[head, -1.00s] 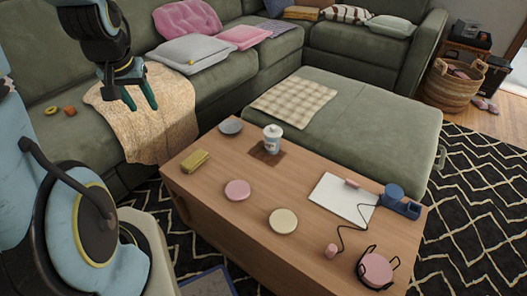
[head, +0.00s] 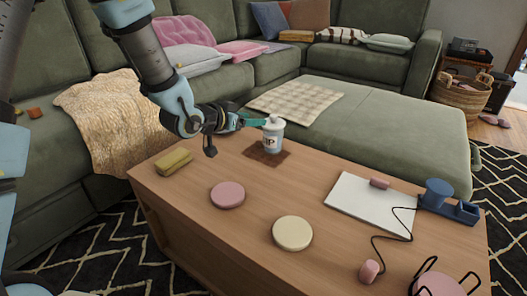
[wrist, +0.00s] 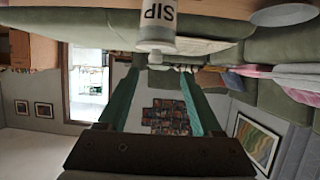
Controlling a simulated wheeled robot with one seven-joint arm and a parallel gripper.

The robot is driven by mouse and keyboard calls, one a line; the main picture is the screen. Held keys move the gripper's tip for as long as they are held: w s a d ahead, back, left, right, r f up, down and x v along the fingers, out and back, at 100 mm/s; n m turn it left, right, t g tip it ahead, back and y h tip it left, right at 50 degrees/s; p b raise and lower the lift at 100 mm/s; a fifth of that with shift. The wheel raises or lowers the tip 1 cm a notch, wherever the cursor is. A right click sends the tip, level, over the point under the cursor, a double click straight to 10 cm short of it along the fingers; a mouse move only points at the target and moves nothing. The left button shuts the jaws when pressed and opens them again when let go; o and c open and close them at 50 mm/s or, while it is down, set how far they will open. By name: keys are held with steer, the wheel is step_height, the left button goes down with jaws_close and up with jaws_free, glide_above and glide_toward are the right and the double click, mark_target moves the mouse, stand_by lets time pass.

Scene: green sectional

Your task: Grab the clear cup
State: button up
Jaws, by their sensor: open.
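The clear cup (head: 273,138), pale with dark lettering and a white lid, stands upright on a brown square mat (head: 267,158) on the wooden coffee table. My gripper (head: 254,121) reaches in from the left, its teal fingers at about lid height beside the cup. In the wrist view, which is upside down, the cup (wrist: 158,20) is at top centre, ahead of the open fingers (wrist: 158,75). Nothing is between the fingers. I cannot tell if a fingertip touches the lid.
A yellow block (head: 174,162), a pink disc (head: 228,195) and a cream disc (head: 292,233) lie on the table. A white board (head: 370,202) and blue stand (head: 440,195) are at right. A grey dish (wrist: 285,14) shows in the wrist view. The green sectional (head: 400,110) borders the table's far side.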

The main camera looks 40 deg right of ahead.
mark_target(271, 119)
steer(key=shift+s+d+r+b+x, duration=0.1)
steer(key=shift+b+x, duration=0.35)
steer(key=shift+x, duration=1.35)
steer(key=shift+s+d+r+b+x, duration=0.15)
steer(key=shift+b+x, duration=0.3)
steer(key=shift+x, duration=1.4)
steer(key=shift+s+a+r+b+x, duration=0.1)
steer(key=shift+b+x, duration=0.35)
steer(key=shift+x, duration=1.35)
steer(key=shift+d, duration=0.1)
steer(key=shift+f, duration=0.15)
jaws_close()
